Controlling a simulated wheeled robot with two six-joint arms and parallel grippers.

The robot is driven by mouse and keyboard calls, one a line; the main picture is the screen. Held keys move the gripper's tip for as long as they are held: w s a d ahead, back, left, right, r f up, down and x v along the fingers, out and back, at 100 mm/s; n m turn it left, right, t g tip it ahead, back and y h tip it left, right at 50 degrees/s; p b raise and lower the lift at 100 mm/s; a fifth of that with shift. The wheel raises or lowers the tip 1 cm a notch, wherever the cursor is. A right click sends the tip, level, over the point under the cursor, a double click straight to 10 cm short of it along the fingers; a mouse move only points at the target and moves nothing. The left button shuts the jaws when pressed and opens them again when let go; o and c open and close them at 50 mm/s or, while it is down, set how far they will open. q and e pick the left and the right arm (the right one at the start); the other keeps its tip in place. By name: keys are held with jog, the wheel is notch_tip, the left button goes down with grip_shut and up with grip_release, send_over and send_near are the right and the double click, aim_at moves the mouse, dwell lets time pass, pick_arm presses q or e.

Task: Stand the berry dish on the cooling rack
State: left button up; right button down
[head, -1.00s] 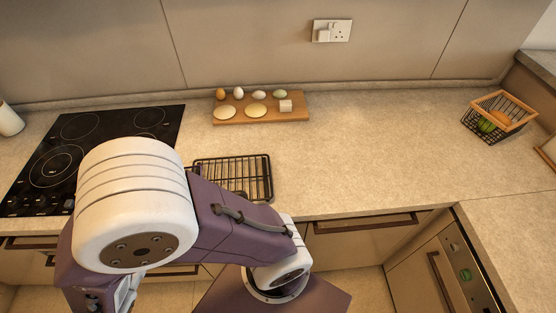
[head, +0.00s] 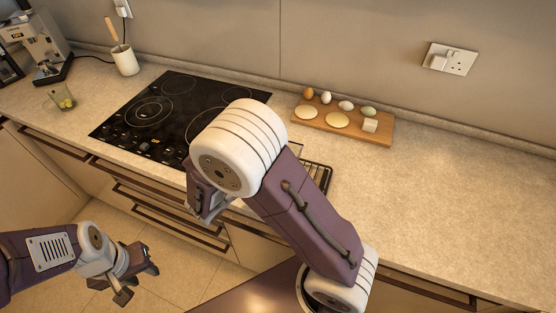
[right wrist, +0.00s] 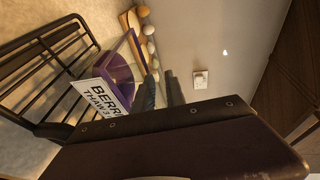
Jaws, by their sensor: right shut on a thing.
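The berry dish (right wrist: 122,70) shows in the right wrist view, with clear walls, purple inside and a white label (right wrist: 104,92) reading "BERR… THAW…". My right gripper (right wrist: 160,92) is shut on the dish at its near side. The black wire cooling rack (right wrist: 42,68) lies beside the dish in that view; I cannot tell whether they touch. In the head view the cooling rack (head: 320,175) lies right of the hob, mostly hidden by my right arm, which also hides the dish and right gripper. My left gripper (head: 135,280) is open and empty, low over the floor.
A wooden board (head: 345,122) with eggs and pale rounds stands behind the rack. The black hob (head: 175,110) is to its left. A glass with green pieces (head: 62,100), a utensil crock (head: 124,62) and a coffee machine (head: 38,45) stand further left. The counter at right is clear.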

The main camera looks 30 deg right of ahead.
jog(key=shift+w+f, duration=0.15)
jog(key=shift+w, duration=0.05)
notch_tip(320, 180, down, 4)
jog(key=shift+r+b, duration=0.1)
jog(key=shift+b, duration=0.4)
jog(key=c, duration=1.4)
grip_release()
jog(key=shift+o, duration=0.2)
jog(key=v, duration=1.2)
jog(key=shift+p, duration=0.35)
